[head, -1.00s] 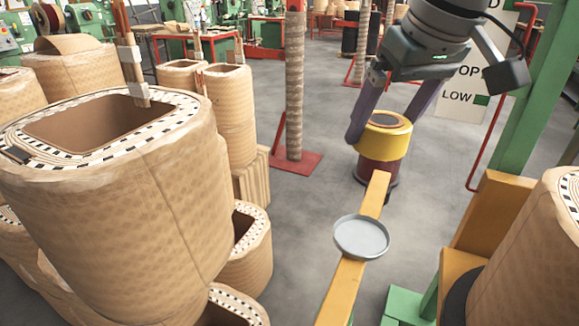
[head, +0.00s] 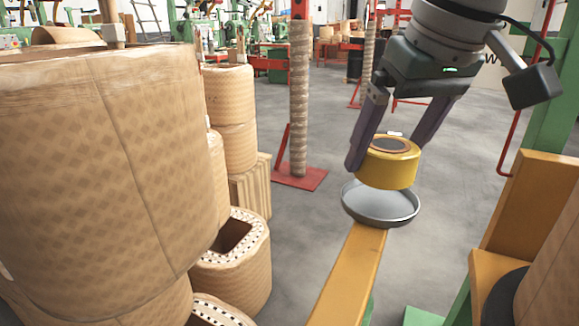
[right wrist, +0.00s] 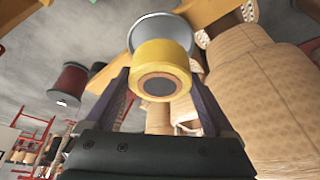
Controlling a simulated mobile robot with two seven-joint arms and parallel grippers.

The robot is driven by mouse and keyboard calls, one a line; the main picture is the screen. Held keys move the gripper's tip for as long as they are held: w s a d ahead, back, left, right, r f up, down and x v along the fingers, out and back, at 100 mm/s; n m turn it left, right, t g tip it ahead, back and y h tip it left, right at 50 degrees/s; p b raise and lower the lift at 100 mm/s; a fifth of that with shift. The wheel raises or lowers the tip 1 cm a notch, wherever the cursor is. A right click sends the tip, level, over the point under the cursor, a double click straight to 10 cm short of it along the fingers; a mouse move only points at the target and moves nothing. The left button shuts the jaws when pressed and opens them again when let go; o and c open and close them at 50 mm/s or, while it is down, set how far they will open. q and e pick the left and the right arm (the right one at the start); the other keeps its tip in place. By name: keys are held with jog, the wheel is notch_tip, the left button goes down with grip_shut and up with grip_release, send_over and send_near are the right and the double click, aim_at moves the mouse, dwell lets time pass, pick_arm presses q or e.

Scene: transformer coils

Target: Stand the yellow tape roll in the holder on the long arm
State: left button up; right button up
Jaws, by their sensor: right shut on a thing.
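The yellow tape roll (head: 390,172) has a dark core and is held with its flat face up. My right gripper (head: 384,158) is shut on it, with one finger on each side. The holder is a shallow round grey dish (head: 382,212) on the long yellow arm (head: 350,275). The roll is over the dish and covers part of it. I cannot tell whether they touch. The right wrist view shows the roll (right wrist: 161,70) between the fingers, with the dish (right wrist: 160,32) beyond it. My left gripper is not in view.
Large tan wrapped coils (head: 110,170) fill the left side. A wrapped post on a red base (head: 300,177) stands behind. A green and yellow frame (head: 510,235) and another coil are at right. A dark red spool (right wrist: 68,84) shows in the right wrist view. Grey floor lies between.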

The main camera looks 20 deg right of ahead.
aim_at(385, 169)
notch_tip(385, 169, down, 2)
jog(key=shift+f+b, duration=0.1)
jog(key=shift+b, duration=0.45)
jog(key=shift+d+r, duration=0.1)
jog(key=shift+r, duration=0.1)
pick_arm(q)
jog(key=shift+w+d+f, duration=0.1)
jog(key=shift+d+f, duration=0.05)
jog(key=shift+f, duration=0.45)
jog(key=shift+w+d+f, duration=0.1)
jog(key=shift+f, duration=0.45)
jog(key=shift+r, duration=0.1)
pick_arm(e)
jog(key=shift+f, duration=0.4)
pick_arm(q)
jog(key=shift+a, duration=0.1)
pick_arm(e)
jog(key=shift+f, duration=0.2)
jog(key=o, duration=1.2)
